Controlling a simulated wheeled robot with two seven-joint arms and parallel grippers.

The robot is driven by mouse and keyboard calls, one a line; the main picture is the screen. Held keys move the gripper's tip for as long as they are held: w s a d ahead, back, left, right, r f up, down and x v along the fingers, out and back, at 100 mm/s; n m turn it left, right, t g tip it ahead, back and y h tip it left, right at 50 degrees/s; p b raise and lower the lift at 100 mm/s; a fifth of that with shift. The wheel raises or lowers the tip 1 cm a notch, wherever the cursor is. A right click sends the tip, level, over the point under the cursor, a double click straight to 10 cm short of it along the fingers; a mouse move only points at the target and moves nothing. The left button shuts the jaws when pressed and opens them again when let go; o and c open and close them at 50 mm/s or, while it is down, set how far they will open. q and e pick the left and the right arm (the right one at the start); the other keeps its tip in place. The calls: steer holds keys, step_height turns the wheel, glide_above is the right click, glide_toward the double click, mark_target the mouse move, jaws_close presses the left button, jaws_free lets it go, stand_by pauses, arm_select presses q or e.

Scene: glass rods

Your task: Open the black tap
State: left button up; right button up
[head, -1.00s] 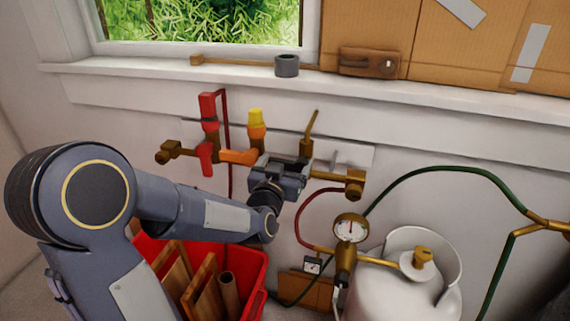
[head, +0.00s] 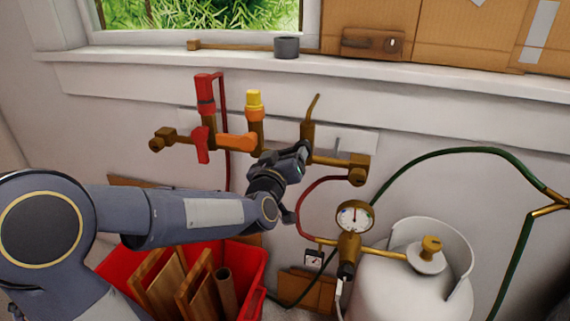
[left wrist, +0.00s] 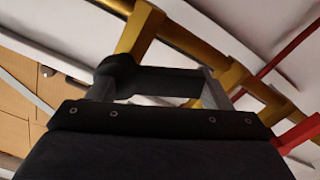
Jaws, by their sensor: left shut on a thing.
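The black tap (left wrist: 165,82) sits on the brass pipework and shows in the left wrist view as a dark round hub with a bar reaching to the right. My left gripper (left wrist: 157,91) has a finger at each end of the bar and is shut on it. In the head view my left gripper (head: 299,155) is at the wall pipe, just below the upright brass stub (head: 308,130). There the gripper mostly hides the black tap. My right gripper is not in view.
To the left are a red tap (head: 201,143) and an orange tap (head: 238,142). Below stand a red crate (head: 258,268) with wood pieces and a white gas cylinder (head: 400,290). A pressure gauge (head: 355,216) and a green hose (head: 440,152) are to the right.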

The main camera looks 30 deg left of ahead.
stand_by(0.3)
arm_select(q)
steer(key=o, duration=1.4)
steer(key=p+v, duration=0.1)
steer(key=v, duration=0.6)
steer(key=shift+s+d, duration=0.1)
steer(key=shift+s, duration=0.3)
